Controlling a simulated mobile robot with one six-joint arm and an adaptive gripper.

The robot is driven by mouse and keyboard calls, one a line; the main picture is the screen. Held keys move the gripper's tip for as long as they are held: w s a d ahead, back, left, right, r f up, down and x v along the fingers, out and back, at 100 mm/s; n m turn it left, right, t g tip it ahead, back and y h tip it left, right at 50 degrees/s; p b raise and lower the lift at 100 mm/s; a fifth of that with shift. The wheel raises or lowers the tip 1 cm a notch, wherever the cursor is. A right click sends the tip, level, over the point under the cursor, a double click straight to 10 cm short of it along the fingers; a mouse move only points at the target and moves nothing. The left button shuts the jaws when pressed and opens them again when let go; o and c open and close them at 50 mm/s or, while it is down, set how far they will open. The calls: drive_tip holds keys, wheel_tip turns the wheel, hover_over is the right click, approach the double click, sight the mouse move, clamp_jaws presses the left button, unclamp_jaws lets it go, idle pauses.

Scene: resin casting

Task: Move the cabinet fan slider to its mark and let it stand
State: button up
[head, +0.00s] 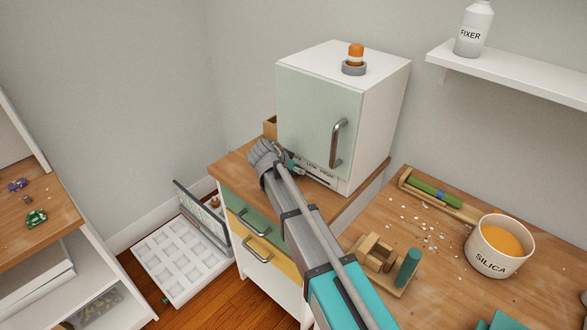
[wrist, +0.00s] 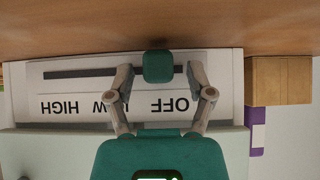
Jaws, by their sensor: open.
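The cabinet (head: 318,120) has a pale green door and stands on a wooden top. Its fan slider panel (head: 316,171) is a white strip at the base, partly hidden by my arm. The wrist view shows the panel upside down, with a dark slot (wrist: 80,73) and the words OFF, LOW and HIGH; LOW is partly covered by a finger. The teal slider knob (wrist: 158,66) is at the OFF end. My gripper (wrist: 160,74) is open, one finger on each side of the knob, with gaps visible. My gripper in the head view (head: 287,160) is mostly hidden.
An orange beacon (head: 355,58) stands on the cabinet. A small wooden block (wrist: 280,80) sits beside the panel. To the right, the bench holds a silica tub (head: 494,262), a wooden stand (head: 378,260) and scattered white bits. Drawers (head: 262,250) are below the cabinet.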

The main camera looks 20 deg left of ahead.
sight(311, 176)
clamp_jaws()
drive_tip(key=shift+s+d, duration=0.35)
drive_tip(key=shift+d, duration=0.5)
drive_tip(key=shift+s+d, duration=0.35)
drive_tip(key=shift+d, duration=0.45)
drive_tip(key=shift+s+d, duration=0.35)
drive_tip(key=shift+d, duration=0.5)
unclamp_jaws()
drive_tip(key=shift+r, duration=0.1)
